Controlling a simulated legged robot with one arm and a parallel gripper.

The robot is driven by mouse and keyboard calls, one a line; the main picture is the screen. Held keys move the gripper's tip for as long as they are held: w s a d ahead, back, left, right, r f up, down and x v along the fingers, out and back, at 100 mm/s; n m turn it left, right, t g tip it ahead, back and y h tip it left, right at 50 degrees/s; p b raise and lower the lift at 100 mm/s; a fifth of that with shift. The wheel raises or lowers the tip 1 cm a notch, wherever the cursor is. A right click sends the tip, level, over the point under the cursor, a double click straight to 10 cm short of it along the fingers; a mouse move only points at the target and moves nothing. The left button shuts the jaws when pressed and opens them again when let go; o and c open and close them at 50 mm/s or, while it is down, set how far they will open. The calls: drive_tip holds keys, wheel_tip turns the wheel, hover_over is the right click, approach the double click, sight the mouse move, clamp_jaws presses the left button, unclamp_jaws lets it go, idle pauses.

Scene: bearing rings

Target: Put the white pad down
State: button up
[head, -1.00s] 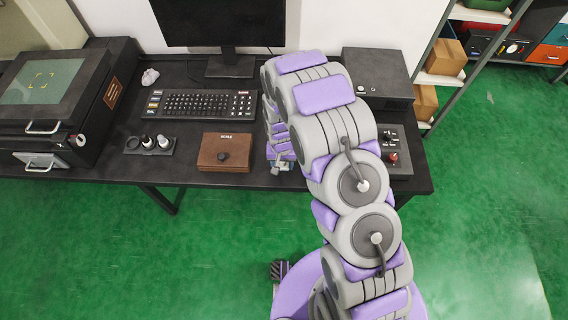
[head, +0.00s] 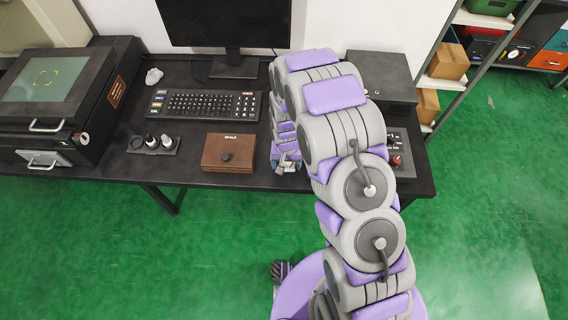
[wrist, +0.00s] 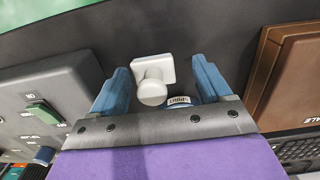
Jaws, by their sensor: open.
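The white pad (wrist: 166,68), a small square plate with a round knob, is in the wrist view. It appears to rest on the dark tabletop between the two blue fingers of my gripper (wrist: 160,66). The fingers are open, with gaps between them and the knob on both sides. In the head view my gripper (head: 286,160) is low over the desk's front edge, right of the brown box (head: 228,153). My arm hides most of it there, and I cannot make out the pad in that view.
The brown box (wrist: 290,75) is to the right in the wrist view. A grey control panel (wrist: 50,95) with a green switch is to the left. A small round labelled item (wrist: 180,100) shows partly behind my gripper. A keyboard (head: 205,105) and monitor stand further back.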

drive_tip(key=r, duration=0.2)
drive_tip(key=d+r+p, duration=0.1)
drive_tip(key=r, duration=0.4)
drive_tip(key=shift+d+p, duration=0.3)
drive_tip(key=shift+d, duration=0.1)
drive_tip(key=r, duration=0.1)
drive_tip(key=a+r, duration=0.1)
drive_tip(key=r, duration=0.2)
drive_tip(key=shift+a+p, duration=0.4)
drive_tip(key=shift+d, duration=0.3)
drive_tip(key=s+d+r, duration=0.4)
drive_tip(key=s+r, duration=0.1)
drive_tip(key=r, duration=0.4)
drive_tip(key=s+d+r, duration=0.4)
drive_tip(key=s+r, duration=0.2)
drive_tip(key=r, duration=0.3)
drive_tip(key=s+d+r, duration=0.2)
drive_tip(key=s+r, duration=0.1)
drive_tip(key=s, duration=0.4)
drive_tip(key=s+d+r+g, duration=0.1)
drive_tip(key=s+d+r, duration=0.1)
drive_tip(key=s, duration=0.5)
drive_tip(key=s+d+r, duration=0.2)
drive_tip(key=s+r, duration=0.2)
drive_tip(key=s, duration=0.3)
drive_tip(key=shift+d+g, duration=0.15)
drive_tip(key=shift+g, duration=0.25)
drive_tip(key=shift+d, duration=0.1)
